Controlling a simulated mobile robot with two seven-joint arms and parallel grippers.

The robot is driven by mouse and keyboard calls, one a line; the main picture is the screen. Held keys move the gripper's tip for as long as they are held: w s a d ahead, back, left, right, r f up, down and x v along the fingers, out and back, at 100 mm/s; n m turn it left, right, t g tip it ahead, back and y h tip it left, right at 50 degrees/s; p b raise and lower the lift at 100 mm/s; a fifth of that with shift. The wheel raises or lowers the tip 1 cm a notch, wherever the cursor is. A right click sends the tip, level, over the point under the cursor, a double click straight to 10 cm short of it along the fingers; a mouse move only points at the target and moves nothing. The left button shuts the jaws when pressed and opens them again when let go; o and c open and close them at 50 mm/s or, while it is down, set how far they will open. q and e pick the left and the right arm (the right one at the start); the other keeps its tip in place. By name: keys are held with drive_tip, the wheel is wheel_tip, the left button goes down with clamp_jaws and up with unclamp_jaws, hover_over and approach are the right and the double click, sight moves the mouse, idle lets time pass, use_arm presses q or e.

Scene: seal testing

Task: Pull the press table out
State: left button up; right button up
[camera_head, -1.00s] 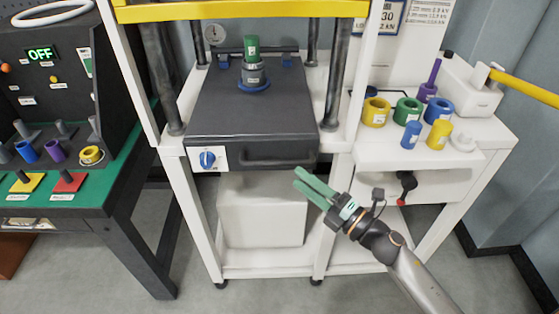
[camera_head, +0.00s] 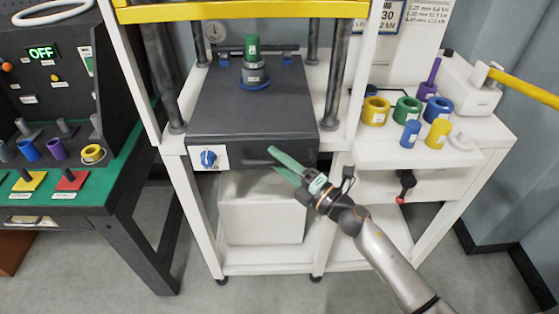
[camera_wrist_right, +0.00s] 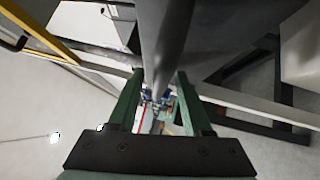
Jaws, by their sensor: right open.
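The press table (camera_head: 218,118) is a dark grey slab on the white press frame, its front face toward me. A blue knob (camera_head: 208,158) on a white plate sits at the front's left end. A green-topped piece on a blue base (camera_head: 254,77) stands on the table. In the right wrist view, a dark rounded bar (camera_wrist_right: 166,45), apparently the handle, runs between the two open fingers (camera_wrist_right: 158,90). My left gripper is not in view.
Dark press columns (camera_head: 168,85) flank the table. A white box (camera_head: 262,213) stands on the shelf below. Right, a white side table (camera_head: 470,147) holds coloured rings and cylinders. Left is a green-topped bench (camera_head: 110,190). Floor in front is clear.

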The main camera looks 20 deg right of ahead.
drive_tip(key=shift+c, duration=0.4)
clamp_jaws()
idle(0.9)
